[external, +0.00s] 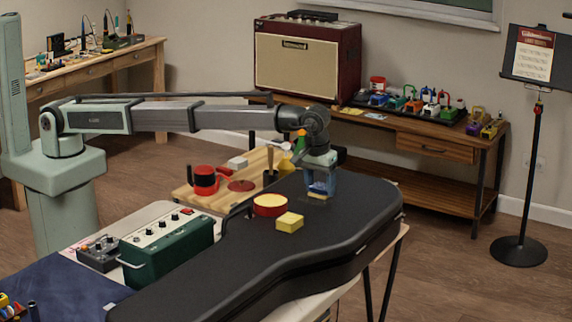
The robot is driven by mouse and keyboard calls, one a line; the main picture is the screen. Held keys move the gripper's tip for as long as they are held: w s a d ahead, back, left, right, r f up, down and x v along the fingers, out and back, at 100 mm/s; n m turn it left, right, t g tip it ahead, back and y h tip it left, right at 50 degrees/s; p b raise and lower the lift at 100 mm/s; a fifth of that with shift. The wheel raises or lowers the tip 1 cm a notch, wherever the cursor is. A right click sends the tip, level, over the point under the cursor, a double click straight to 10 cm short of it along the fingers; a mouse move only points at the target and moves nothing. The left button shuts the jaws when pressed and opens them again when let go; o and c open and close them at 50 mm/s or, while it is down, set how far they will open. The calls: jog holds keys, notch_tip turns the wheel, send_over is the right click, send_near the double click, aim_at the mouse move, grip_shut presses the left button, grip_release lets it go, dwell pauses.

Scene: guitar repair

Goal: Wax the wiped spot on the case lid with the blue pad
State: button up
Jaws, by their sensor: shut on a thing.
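The black guitar case lid (345,225) lies flat across the table. My gripper (319,182) points down over the lid's far part and is shut on the blue pad (318,188). The pad's blue top shows between the fingers, with a thin yellowish strip at its lower edge. It is at or very close to the lid; I cannot tell if it touches. A round red tin with pale yellow contents (269,205) sits on the lid, left of the gripper. A yellow sponge block (289,222) lies on the lid just in front of the tin. I cannot make out the wiped spot.
A wooden board (205,197) behind the case holds a red-and-black pot-like item (205,181) and several small things. A green box with knobs (166,246) stands left of the case. The lid's near and right parts are clear.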

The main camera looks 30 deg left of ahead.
aim_at(315, 199)
jog(key=shift+s, duration=1.8)
jog(key=shift+w, duration=0.15)
jog(key=shift+w+f, duration=0.1)
jog(key=shift+w, duration=2.75)
jog(key=shift+s, duration=0.1)
jog(key=shift+s, duration=2.9)
jog(key=shift+w, duration=0.2)
jog(key=shift+w, duration=2.8)
